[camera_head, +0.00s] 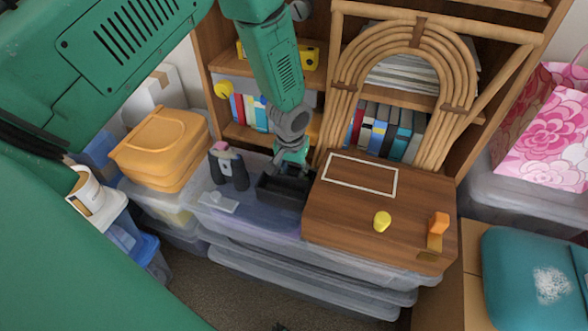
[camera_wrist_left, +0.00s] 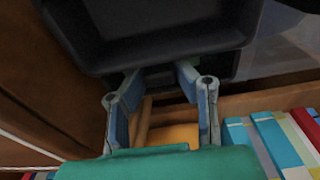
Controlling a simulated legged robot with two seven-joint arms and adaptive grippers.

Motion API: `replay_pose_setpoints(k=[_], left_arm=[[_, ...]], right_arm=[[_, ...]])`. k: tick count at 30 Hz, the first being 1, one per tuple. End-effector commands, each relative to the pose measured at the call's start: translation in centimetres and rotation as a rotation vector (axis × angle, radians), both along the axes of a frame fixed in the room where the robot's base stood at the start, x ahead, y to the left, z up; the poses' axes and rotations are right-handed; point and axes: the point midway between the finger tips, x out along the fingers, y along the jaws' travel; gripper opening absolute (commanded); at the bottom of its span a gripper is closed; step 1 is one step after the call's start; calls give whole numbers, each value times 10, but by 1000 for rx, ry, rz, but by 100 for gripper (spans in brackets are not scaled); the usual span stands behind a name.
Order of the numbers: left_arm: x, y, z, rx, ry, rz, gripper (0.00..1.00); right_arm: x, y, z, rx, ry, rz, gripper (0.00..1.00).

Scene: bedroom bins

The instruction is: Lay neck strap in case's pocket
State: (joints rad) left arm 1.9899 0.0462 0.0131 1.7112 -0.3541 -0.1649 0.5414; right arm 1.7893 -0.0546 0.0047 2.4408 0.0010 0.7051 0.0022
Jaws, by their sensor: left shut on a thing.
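A black open case (camera_head: 268,190) stands on the clear bin lid, left of the wooden chest. In the left wrist view, the black case (camera_wrist_left: 165,35) fills the top and shows a large hollow and a smaller dark part near the fingers. My left gripper (camera_head: 289,162) points down at the case's back edge. In the wrist view, the left gripper (camera_wrist_left: 157,78) has its fingertips at the smaller dark part. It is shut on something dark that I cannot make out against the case. I cannot pick out the neck strap. My right gripper is not in view.
Dark binoculars (camera_head: 229,168) stand left of the case, near a small pale flat item (camera_head: 217,202). The wooden chest (camera_head: 345,210) carries a yellow piece (camera_head: 382,221) and an orange piece (camera_head: 438,223). A rattan arch and bookshelf rise behind. An orange box (camera_head: 160,145) sits at left.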

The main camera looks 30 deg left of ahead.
Motion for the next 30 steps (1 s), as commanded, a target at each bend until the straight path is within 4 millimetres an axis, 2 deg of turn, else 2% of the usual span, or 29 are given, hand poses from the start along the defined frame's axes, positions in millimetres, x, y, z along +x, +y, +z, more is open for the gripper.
replay_pose_setpoints(k=[7, 8, 9, 10, 19, 22, 26, 30], left_arm=[[0, 0, -7, 0, 0, -1, 0], [0, 0, -7, 0, 0, -1, 29], [0, 0, -6, 0, 0, -1, 43], [0, 0, -6, 0, 0, -1, 50], [0, 0, -5, 0, 0, -1, 50], [0, 0, 0, 0, -1, -1, 50], [-2, -1, 20, 0, -3, -1, 50], [-5, -2, 51, 0, -5, 0, 50]], right_arm=[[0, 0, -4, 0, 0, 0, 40], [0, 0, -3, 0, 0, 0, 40], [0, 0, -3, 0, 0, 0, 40], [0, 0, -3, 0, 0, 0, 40], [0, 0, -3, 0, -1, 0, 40], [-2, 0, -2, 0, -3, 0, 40], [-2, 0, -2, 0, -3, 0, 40], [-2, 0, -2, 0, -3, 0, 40]])
